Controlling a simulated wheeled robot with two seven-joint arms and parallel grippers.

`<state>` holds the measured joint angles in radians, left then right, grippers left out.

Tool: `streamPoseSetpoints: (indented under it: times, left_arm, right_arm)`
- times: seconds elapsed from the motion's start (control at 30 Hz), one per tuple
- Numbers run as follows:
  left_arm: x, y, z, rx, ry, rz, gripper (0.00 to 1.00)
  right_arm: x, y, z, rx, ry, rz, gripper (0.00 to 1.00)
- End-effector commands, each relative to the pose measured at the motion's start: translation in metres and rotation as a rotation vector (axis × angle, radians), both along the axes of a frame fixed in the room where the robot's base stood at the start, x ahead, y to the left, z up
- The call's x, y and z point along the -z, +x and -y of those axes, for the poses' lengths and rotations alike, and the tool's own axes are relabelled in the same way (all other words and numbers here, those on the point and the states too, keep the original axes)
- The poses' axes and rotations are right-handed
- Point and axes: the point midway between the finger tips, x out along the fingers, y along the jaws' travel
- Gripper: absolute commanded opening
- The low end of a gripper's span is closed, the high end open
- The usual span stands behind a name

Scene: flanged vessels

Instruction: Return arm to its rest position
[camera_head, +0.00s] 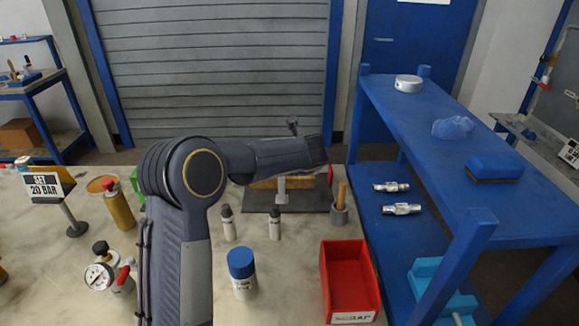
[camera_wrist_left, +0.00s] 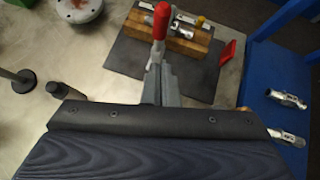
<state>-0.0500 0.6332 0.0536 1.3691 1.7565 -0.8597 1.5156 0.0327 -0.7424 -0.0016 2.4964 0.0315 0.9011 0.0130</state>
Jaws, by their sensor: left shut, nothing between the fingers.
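My left arm (camera_head: 195,185) rises from the bottom of the head view, bends at the elbow and stretches right across the workbench. Its hand end lies over the dark mat, where the fingers are hard to make out. In the left wrist view my left gripper (camera_wrist_left: 165,88) is shut and empty, its grey fingers together in front of the dark palm. Beyond the fingers stands a red-handled clamp (camera_wrist_left: 161,20) by a wooden block (camera_wrist_left: 175,38) on the dark mat (camera_wrist_left: 128,58). The fingers overlap the clamp's lower part; I cannot tell whether they touch. My right gripper is not in view.
A red bin (camera_head: 350,283), a blue-capped bottle (camera_head: 242,275) and two small bottles (camera_head: 228,224) stand on the near workbench. A gauge (camera_head: 98,276) and a sign (camera_head: 46,186) are at left. A blue shelf table (camera_head: 440,125) with metal fittings (camera_head: 401,208) stands at right.

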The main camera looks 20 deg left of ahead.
Motion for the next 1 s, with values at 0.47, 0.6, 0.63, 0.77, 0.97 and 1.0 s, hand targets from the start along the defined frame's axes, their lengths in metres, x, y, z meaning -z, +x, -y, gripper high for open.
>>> streamPoseSetpoints:
  times: [0.47, 0.6, 0.63, 0.77, 0.97, 1.0]
  left_arm:
    - [-0.031, -0.023, 0.020, 0.007, 0.003, 0.002, 0.00]
    - [-0.062, -0.024, 0.013, 0.147, 0.106, 0.049, 0.00]
    - [-0.075, -0.026, 0.012, 0.210, 0.159, 0.067, 0.00]
    - [-0.141, -0.052, 0.020, 0.612, 0.520, 0.139, 0.00]
    - [-0.166, -0.163, 0.079, 1.328, 1.269, 0.098, 0.00]
    - [-0.156, -0.190, 0.090, 1.459, 1.405, 0.070, 0.00]
  right_arm:
    - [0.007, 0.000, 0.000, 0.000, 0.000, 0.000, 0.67]
    - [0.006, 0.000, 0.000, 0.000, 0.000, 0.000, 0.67]
    - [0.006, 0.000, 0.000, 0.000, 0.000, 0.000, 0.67]
    - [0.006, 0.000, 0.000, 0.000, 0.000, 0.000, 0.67]
    - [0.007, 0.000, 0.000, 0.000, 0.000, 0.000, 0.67]
    - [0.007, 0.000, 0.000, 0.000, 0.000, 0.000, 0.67]
